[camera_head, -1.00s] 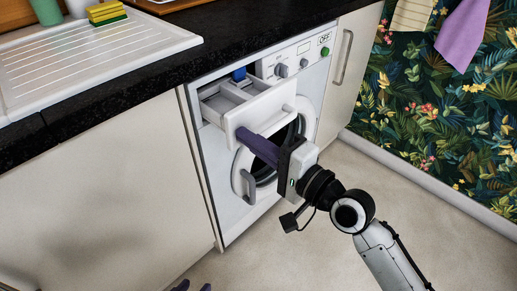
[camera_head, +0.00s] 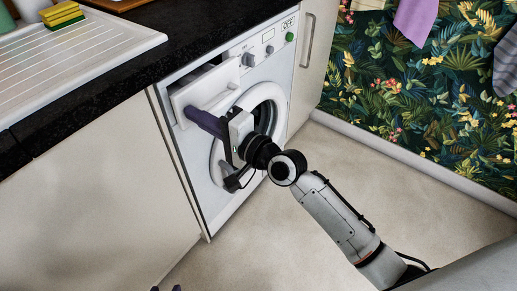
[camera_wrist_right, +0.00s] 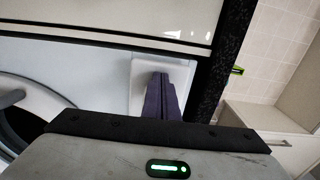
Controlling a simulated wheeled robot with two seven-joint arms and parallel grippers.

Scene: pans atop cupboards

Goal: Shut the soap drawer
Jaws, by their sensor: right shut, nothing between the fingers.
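The soap drawer (camera_head: 210,85) is at the upper left of the white washing machine (camera_head: 196,180). Its front sticks out a little, with a narrow dark gap behind its top edge. My right gripper (camera_head: 190,112) is shut and empty, its purple fingertips at the lower left of the drawer front. In the right wrist view the shut fingers (camera_wrist_right: 160,82) point at the white drawer front (camera_wrist_right: 143,68) and appear to touch it.
The round door (camera_head: 283,97) of the machine is below the drawer. A dark worktop (camera_head: 120,65) with a white sink drainer (camera_head: 75,55) and sponges (camera_head: 62,14) is above. Cupboard fronts flank the machine. The floor (camera_head: 290,225) in front is clear.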

